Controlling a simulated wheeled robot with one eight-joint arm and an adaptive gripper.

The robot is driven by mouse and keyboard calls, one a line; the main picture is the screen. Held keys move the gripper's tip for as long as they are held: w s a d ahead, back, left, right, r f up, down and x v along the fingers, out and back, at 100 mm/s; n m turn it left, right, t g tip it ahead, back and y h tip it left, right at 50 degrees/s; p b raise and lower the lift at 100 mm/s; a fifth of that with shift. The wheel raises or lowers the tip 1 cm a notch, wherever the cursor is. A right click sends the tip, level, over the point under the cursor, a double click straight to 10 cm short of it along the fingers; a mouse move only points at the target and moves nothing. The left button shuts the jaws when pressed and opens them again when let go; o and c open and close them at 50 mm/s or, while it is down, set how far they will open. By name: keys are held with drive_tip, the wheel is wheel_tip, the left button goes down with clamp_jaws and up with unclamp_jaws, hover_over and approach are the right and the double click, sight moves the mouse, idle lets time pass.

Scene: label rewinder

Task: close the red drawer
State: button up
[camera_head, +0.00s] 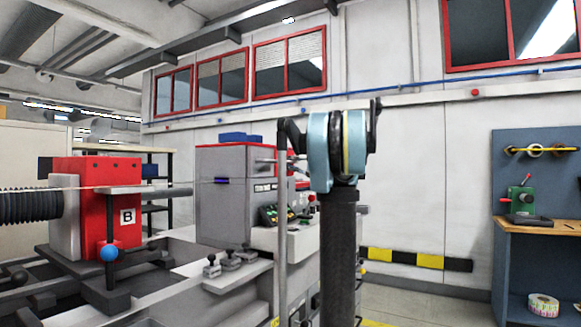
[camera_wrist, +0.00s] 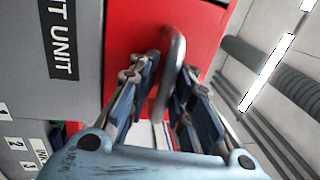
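The red drawer front (camera_wrist: 200,28) fills the upper middle of the wrist view. A curved grey metal handle (camera_wrist: 174,60) stands out from it. My gripper (camera_wrist: 166,72) has its two blue-padded fingers apart, one on each side of the handle. I cannot tell whether either finger touches the handle. How far the drawer stands out is not clear in this view. In the head view I cannot make out the drawer front with certainty, and my own arm hides part of the machine.
A grey panel (camera_wrist: 90,35) with "UNIT" lettering lies left of the drawer in the wrist view. In the head view, a red machine block (camera_head: 125,185) and a grey cabinet (camera_head: 222,200) stand left. A blue workbench (camera_head: 540,227) stands right, with open floor before it.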

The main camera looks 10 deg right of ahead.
drive_tip(key=shift+d, duration=0.15)
drive_tip(key=shift+s+d, duration=0.2)
drive_tip(key=shift+s, duration=0.05)
drive_tip(key=v, duration=1.1)
drive_tip(key=shift+s+f, duration=0.1)
